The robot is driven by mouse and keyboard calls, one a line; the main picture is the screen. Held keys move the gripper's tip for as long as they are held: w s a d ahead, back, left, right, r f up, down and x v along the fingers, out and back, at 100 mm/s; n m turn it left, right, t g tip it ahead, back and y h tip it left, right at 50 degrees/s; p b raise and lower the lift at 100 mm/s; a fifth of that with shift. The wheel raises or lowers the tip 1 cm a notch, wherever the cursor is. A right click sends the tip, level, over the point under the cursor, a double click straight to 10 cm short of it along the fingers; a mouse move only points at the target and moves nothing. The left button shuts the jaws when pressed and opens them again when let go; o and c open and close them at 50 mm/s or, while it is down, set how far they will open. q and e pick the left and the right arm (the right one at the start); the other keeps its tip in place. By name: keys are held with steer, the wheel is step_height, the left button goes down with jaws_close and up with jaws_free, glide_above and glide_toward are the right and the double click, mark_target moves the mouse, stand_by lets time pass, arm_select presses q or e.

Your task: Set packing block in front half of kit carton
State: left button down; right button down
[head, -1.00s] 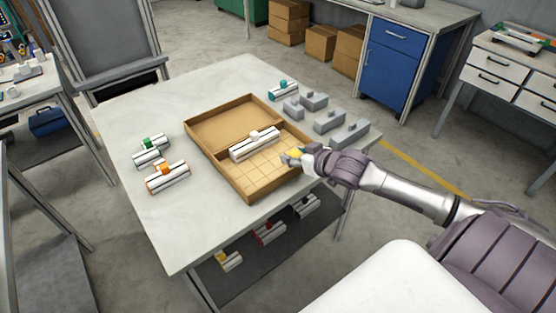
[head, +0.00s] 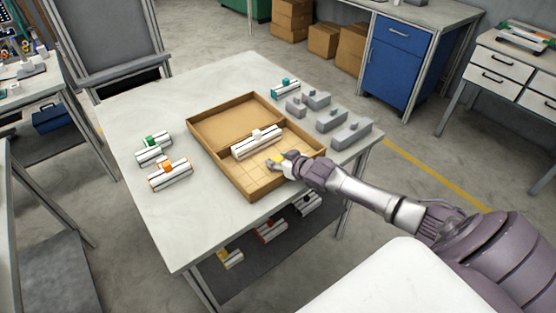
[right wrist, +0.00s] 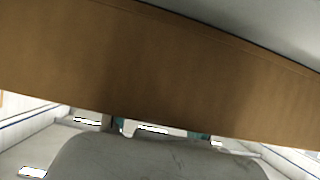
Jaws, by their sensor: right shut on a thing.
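The kit carton (head: 236,182) is a shallow brown open box on the pale table. A long white-and-grey piece with a white knob (head: 257,143) lies across its middle. The near half has a gridded floor, and the far half looks empty. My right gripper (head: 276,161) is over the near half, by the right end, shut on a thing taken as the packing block. In the right wrist view a grey rounded mass, seemingly this block (right wrist: 160,160), fills the bottom, with a brown carton wall above it. The head view mostly hides the block. My left gripper is not in view.
Several grey knobbed blocks (head: 331,119) and a teal-knobbed piece (head: 285,88) stand right of the carton. Green-knobbed (head: 153,149) and orange-knobbed (head: 169,175) pieces stand left. The table's near left (head: 180,235) is clear. More pieces lie on the lower shelf.

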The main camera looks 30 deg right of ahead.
steer(key=c, duration=0.6)
jaws_free()
steer(key=shift+f, duration=0.1)
steer(key=shift+s+r, duration=0.15)
steer(key=shift+r, duration=0.05)
steer(key=v, duration=1.2)
